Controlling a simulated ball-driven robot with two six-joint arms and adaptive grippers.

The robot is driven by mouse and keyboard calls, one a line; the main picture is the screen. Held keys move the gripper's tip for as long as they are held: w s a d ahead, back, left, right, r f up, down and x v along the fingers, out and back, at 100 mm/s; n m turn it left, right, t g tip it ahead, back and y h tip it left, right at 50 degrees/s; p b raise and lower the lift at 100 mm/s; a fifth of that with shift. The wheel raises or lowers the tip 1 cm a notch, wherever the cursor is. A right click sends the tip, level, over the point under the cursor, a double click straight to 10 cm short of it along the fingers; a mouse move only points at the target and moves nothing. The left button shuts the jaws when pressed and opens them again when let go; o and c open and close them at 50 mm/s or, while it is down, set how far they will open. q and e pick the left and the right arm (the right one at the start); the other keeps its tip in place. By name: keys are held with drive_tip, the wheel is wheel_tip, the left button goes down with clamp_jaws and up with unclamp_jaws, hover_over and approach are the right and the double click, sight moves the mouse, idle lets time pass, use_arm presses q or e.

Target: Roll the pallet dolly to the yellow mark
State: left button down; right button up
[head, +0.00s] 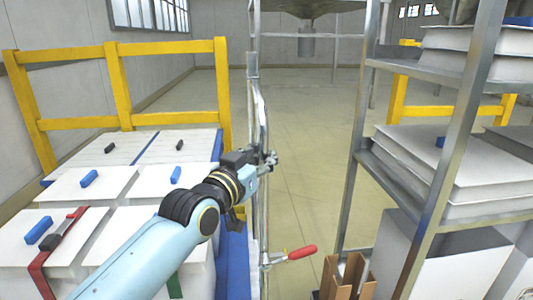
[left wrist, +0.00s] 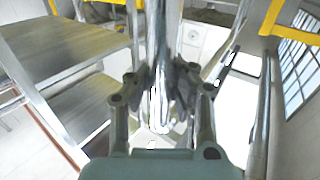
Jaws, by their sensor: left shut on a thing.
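My left gripper (head: 267,161) is shut on an upright metal bar (head: 263,115). The left wrist view also shows the gripper (left wrist: 160,85), with its fingers on both sides of the shiny bar (left wrist: 163,25). At the left, a load of white boxes (head: 97,183) stands beside the bar. A blue edge (head: 233,258) shows along its right side and may belong to the pallet dolly; wheels are hidden. I cannot make out a yellow mark on the floor. My right gripper is out of view.
Yellow rails (head: 118,85) stand behind the boxes. A metal shelf rack (head: 410,255) with flat white stacks is close at the right. A red-handled lever (head: 302,252) sticks out low by the bar. Open floor (head: 305,115) lies ahead between them.

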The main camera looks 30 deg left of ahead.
use_arm(q)
drive_tip(key=shift+s+a+f, duration=0.2)
drive_tip(key=shift+s+a, duration=0.05)
drive_tip(key=shift+a, duration=0.05)
drive_tip(key=c, duration=1.7)
unclamp_jaws()
drive_tip(key=shift+s, duration=0.1)
drive_tip(key=o, duration=0.4)
drive_tip(key=shift+s+r, duration=0.1)
drive_tip(key=shift+r, duration=0.05)
drive_tip(key=shift+o, duration=1.1)
drive_tip(key=s, duration=1.1)
drive_tip(key=shift+s+a, duration=0.2)
drive_tip(key=shift+s, duration=0.2)
